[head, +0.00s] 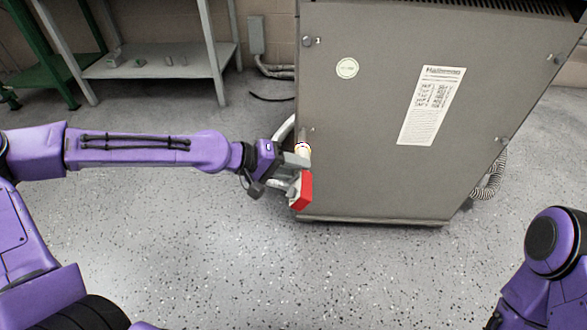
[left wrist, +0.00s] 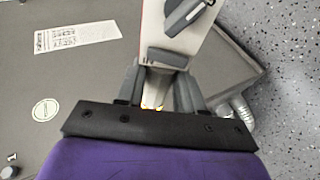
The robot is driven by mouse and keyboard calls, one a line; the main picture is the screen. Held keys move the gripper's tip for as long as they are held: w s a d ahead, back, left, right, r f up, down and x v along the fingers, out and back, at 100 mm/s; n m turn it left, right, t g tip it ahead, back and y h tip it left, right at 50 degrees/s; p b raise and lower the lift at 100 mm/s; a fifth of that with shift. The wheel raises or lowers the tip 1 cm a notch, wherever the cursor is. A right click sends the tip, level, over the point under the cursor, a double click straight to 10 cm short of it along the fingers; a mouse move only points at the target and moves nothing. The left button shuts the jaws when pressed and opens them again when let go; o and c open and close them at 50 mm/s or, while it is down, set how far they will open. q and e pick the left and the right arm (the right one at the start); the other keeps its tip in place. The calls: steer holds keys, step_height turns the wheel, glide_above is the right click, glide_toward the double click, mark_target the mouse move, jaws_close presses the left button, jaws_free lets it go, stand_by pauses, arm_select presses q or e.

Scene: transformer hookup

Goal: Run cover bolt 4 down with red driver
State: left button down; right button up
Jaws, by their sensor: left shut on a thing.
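My left gripper (head: 292,172) is shut on the red driver (head: 302,191) at the lower left edge of the grey cabinet. The driver's red base shows below the jaws, and its pale nose with a small glow points up towards the cabinet's front panel. In the left wrist view the driver (left wrist: 178,40) shows pale and grey between the two jaws (left wrist: 158,88), with a glow near them. A small bolt (head: 312,129) shows at the panel's lower left, just above the nose. I cannot tell whether the driver's tip touches a bolt. My right gripper is out of view.
The cabinet panel (head: 380,110) has a white label (head: 432,105), a round sticker (head: 347,68) and other corner bolts (head: 308,41). A ribbed hose (head: 493,175) stands at its right. A metal shelf (head: 150,62) is behind left. The speckled floor in front is clear.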

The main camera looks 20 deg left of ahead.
arm_select(q)
steer(key=shift+w+a+r+b, duration=0.15)
steer(key=shift+w+b, duration=0.15)
steer(key=shift+w, duration=0.3)
steer(key=shift+w+a+p, duration=0.2)
steer(key=shift+w+p, duration=0.4)
steer(key=shift+p, duration=0.25)
stand_by(2.8)
stand_by(0.3)
steer(key=shift+s+d+r+p, duration=0.1)
steer(key=shift+s+p, duration=0.2)
steer(key=shift+p, duration=0.1)
steer(key=shift+s+d+p, duration=0.2)
steer(key=shift+s+p, duration=0.4)
steer(key=shift+s, duration=0.15)
steer(key=shift+s+d+p, duration=0.25)
steer(key=shift+s+p, duration=0.4)
steer(key=shift+s, duration=0.25)
steer(key=shift+s+d, duration=0.1)
steer(key=shift+s, duration=0.15)
